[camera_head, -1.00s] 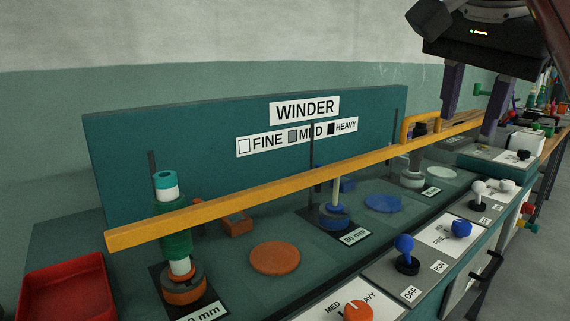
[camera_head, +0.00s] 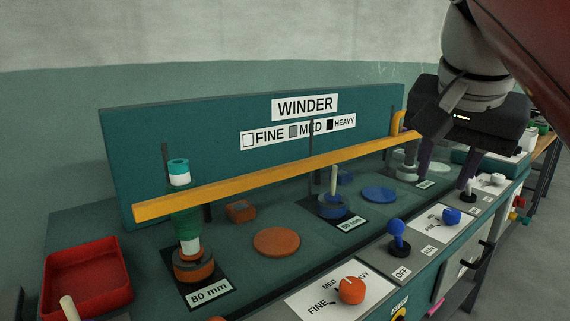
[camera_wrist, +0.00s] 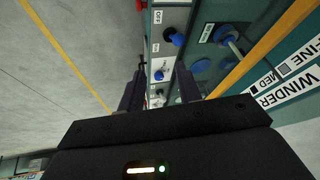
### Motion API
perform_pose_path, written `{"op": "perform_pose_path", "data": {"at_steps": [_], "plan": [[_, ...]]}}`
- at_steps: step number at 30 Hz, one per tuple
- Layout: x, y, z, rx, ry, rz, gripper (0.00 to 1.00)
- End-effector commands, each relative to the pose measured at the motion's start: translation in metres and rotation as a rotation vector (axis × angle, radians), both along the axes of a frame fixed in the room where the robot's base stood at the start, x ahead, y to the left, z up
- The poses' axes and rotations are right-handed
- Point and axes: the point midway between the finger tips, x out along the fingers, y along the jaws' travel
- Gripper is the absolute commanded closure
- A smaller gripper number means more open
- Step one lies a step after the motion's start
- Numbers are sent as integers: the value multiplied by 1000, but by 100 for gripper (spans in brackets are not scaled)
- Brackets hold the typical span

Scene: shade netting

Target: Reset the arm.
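My gripper (camera_head: 445,176) hangs at the right of the head view, above the far right part of the winder bench. Its two dark fingers point down and stand apart, with nothing held between them. In the wrist view my gripper (camera_wrist: 160,72) also shows its fingers spread. The bench top and knobs appear beyond the gap. The upper arm crosses the top right corner of the head view. It hides part of the bench's far end.
A yellow bar (camera_head: 270,178) runs along the winder bench before the sign board (camera_head: 230,165). Open floor (camera_wrist: 50,75) lies beside the bench.

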Motion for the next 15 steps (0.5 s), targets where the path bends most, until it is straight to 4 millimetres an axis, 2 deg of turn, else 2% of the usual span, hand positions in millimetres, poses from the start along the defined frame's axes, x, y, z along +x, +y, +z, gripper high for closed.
{"op": "perform_pose_path", "data": {"at_steps": [5, 12, 15], "plan": [[-6, 12, -67, -37, 8, 176, 66], [-31, 31, -186, -94, 1, 430, 66], [-44, 37, -230, -113, -4, 506, 66]]}}
